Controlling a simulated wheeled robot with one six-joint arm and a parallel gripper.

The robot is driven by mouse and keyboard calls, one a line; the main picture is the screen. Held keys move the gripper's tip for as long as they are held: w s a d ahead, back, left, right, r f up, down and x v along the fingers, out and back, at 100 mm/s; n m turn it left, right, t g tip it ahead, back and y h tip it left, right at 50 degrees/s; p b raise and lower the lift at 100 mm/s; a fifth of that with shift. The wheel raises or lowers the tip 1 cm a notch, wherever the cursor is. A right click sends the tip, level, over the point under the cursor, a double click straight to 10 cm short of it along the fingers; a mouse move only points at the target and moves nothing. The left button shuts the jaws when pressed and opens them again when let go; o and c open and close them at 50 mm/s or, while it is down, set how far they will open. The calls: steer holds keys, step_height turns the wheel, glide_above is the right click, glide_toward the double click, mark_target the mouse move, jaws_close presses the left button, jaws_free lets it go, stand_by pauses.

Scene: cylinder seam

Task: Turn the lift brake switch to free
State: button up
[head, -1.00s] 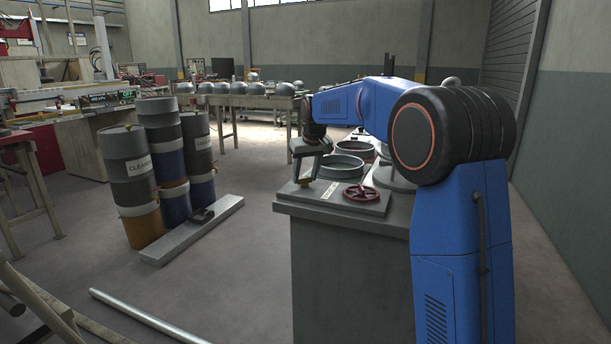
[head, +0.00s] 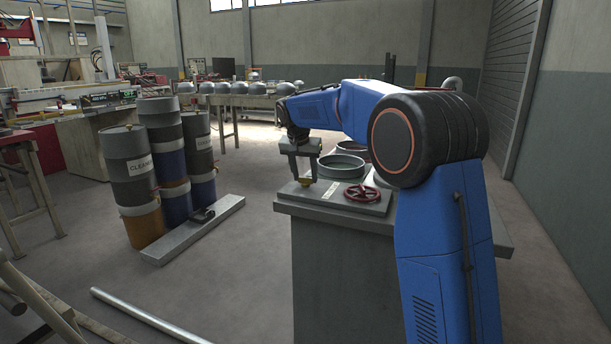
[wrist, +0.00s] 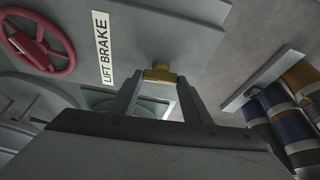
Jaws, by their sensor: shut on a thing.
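The lift brake switch is a small brass-yellow knob (head: 305,183) on the grey panel plate (head: 368,207) on top of the grey cabinet. In the wrist view the knob (wrist: 160,74) sits between my two fingertips, beside the white "LIFT BRAKE" label (wrist: 103,49). My gripper (head: 305,178) points down onto it from above and is shut on it. In the wrist view my gripper (wrist: 160,80) has a finger on each side of the knob. The fingers hide part of the knob's sides, and I cannot tell its setting.
A red handwheel (head: 361,195) stands on the same plate, close to the label. Round open green-grey rims (head: 341,166) lie behind it on the cabinet (head: 340,270). Stacked drums (head: 130,165) and a metal beam (head: 195,230) are on the floor to the left.

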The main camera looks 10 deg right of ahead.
steer(key=m, duration=0.2)
steer(key=m+g+h, duration=0.1)
steer(key=m, duration=0.2)
steer(key=shift+w+a+m+g+h, duration=0.15)
steer(key=shift+w+m+g+h, duration=0.05)
steer(key=shift+m+g+h, duration=0.1)
steer(key=shift+w+m+g+h, duration=0.1)
steer(key=shift+m+g+h, duration=0.45)
steer(key=shift+m, duration=1.55)
steer(key=shift+g+y, duration=0.25)
steer(key=o, duration=1.1)
steer(key=shift+a+r, duration=0.1)
steer(key=shift+v, duration=8.6)
